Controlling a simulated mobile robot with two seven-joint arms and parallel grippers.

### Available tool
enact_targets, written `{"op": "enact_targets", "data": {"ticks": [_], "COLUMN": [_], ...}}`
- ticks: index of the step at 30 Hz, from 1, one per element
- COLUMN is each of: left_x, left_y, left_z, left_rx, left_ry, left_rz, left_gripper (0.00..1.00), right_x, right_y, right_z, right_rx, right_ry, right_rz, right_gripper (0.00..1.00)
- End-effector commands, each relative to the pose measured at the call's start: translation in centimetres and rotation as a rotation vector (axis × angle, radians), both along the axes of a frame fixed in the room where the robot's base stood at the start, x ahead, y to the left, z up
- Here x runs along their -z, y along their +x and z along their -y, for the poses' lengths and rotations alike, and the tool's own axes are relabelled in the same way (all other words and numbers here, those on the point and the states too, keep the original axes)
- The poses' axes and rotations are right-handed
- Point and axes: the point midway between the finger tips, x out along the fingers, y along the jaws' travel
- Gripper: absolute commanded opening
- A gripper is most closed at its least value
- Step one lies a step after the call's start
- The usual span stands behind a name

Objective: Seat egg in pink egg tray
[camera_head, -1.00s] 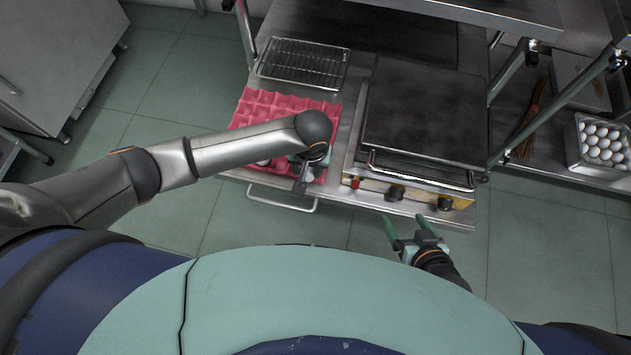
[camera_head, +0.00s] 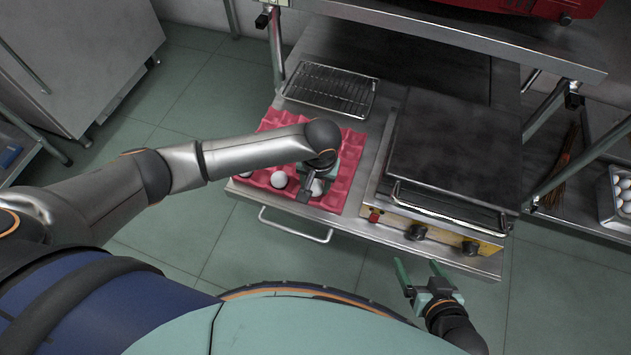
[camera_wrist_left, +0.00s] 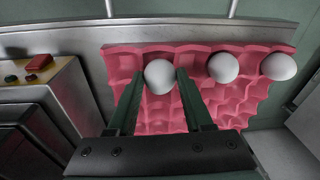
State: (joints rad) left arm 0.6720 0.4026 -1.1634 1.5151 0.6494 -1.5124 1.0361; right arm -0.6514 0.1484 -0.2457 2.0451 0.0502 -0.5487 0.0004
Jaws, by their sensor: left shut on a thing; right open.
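The pink egg tray (camera_head: 349,152) lies on the steel counter, left of the griddle; it also shows in the left wrist view (camera_wrist_left: 190,110). My left gripper (camera_head: 311,187) is over the tray's front right part. It is shut on a white egg (camera_wrist_left: 159,76), held between its fingertips at the tray's edge row. Whether the egg's underside touches the cup is hidden. Two other white eggs, one at the middle (camera_wrist_left: 223,67) and one at the right (camera_wrist_left: 278,66), sit in the same row. My right gripper (camera_head: 420,272) is open and empty, in front of the counter.
A griddle (camera_head: 440,150) with knobs stands right of the tray. A wire rack (camera_head: 331,88) lies behind the tray. A container of several eggs (camera_head: 621,195) is on a shelf at the far right. A counter handle (camera_head: 295,228) juts out in front.

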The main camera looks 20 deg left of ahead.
Motion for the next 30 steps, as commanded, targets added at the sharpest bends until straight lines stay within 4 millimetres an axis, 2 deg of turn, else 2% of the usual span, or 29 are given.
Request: {"op": "enact_targets", "data": {"ticks": [30], "left_x": [0.74], "left_y": [-0.02], "left_z": [0.05], "left_rx": [0.000], "left_ry": [-0.001], "left_rz": [0.000], "left_gripper": [0.31], "right_x": [-0.01], "right_y": [0.28], "right_z": [-0.04], "right_rx": [0.005], "right_ry": [0.003], "right_rz": [0.004], "right_gripper": [0.85]}}
